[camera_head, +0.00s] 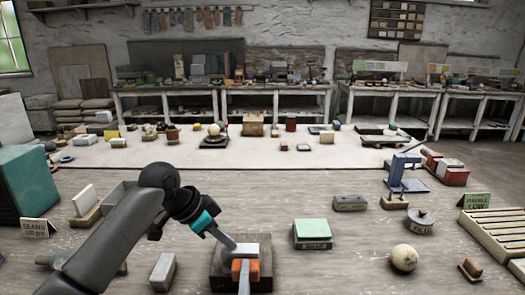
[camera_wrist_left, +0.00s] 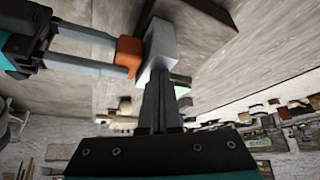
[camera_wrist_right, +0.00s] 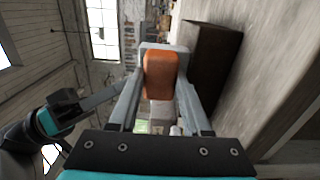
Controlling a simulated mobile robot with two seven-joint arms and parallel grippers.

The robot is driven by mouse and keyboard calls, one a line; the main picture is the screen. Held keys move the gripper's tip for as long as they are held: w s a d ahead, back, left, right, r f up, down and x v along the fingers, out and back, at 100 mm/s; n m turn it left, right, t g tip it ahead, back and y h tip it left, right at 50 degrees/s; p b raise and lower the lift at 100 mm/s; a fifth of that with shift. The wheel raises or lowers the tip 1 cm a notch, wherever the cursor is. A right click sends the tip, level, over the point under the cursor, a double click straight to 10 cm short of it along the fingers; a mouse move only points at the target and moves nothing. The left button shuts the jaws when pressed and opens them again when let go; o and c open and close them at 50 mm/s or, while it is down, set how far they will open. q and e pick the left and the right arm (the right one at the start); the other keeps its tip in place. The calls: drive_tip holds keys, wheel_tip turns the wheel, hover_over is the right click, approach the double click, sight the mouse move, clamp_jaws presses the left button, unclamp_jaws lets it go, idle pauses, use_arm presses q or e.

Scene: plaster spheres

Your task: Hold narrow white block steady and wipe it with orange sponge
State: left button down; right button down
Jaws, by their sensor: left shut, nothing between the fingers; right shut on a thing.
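The narrow white block (camera_head: 247,249) stands on a dark wooden base (camera_head: 222,276) at the front of the table. In the left wrist view the white block (camera_wrist_left: 161,45) is just beyond the tips of my left gripper (camera_wrist_left: 160,78). That gripper is shut and empty, its tips at or against the block; exact contact is hard to tell. My right gripper (camera_wrist_right: 160,84) is shut on the orange sponge (camera_wrist_right: 161,72). The sponge (camera_head: 245,268) is against or very close to the block's near side. The block's lower part is partly hidden by the sponge.
A green-topped block (camera_head: 312,230) lies right of the base, with a plaster sphere (camera_head: 404,258) farther right. A small white-topped block (camera_head: 163,268) sits to the left, near my left arm. A slatted wooden rack (camera_head: 492,236) is at the right edge.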

use_arm(q)
drive_tip(key=shift+s+a+f, duration=0.1)
drive_tip(key=shift+f, duration=0.15)
use_arm(e)
drive_tip(key=shift+w, duration=0.15)
drive_tip(key=shift+a, duration=0.9)
drive_tip(key=shift+d, duration=1.9)
drive_tip(key=shift+w+a, duration=0.1)
drive_tip(key=shift+a, duration=1.8)
drive_tip(key=shift+d, duration=1.85)
drive_tip(key=shift+a, duration=0.1)
